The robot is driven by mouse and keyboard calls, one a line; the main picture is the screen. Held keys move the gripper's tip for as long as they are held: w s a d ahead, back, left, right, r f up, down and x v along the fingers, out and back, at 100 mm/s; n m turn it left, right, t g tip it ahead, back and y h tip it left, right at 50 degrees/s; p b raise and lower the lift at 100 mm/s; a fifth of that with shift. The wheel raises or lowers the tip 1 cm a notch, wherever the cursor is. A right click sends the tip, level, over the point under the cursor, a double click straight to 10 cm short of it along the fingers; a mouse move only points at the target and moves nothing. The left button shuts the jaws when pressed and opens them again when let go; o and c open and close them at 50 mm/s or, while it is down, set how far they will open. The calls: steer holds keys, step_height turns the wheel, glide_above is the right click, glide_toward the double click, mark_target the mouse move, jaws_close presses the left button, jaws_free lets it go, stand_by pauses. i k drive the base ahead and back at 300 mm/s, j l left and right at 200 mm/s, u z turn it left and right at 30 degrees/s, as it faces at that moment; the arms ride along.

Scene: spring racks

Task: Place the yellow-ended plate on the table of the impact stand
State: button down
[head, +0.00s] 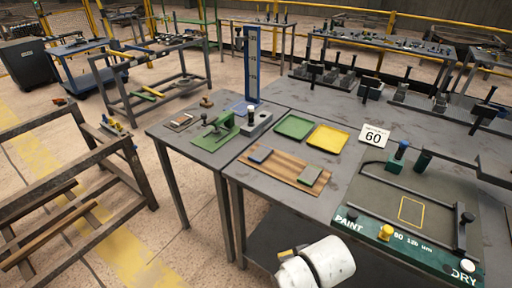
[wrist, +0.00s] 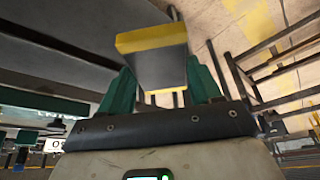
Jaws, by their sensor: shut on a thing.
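The plate (wrist: 160,68) is grey with a yellow band across its far end, and it shows large in the wrist view. My gripper (wrist: 163,82) is shut on it, with a green finger on each side. In the head view my white arm is at the bottom edge, with a small yellow and dark piece beside it, too small to identify surely. The impact stand (head: 252,65) is a tall blue column with a white scale. It rises at the back of the left bench, well beyond my arm. Its low blue base (head: 238,105) is partly hidden by green and grey devices.
A wooden board (head: 285,168) with two small plates lies on the near bench. Behind it are a green tray (head: 295,126), a yellow tray (head: 328,138) and a "60" sign (head: 374,136). A paint-dry panel (head: 410,205) fills the right. Metal racks (head: 70,160) stand left.

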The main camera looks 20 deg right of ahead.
mark_target(242, 107)
steer(key=i+j+u, duration=0.2)
steer(key=i+u, duration=0.15)
steer(key=i+j+u, duration=0.1)
steer(key=i+u, duration=0.2)
steer(key=i, duration=0.25)
steer(key=i+u, duration=0.15)
steer(key=i, duration=0.55)
steer(key=i+j, duration=0.1)
steer(key=i, duration=0.75)
steer(key=i+z, duration=0.35)
steer(key=i+j+z, duration=0.15)
steer(key=i+z, duration=0.2)
steer(key=i, duration=0.05)
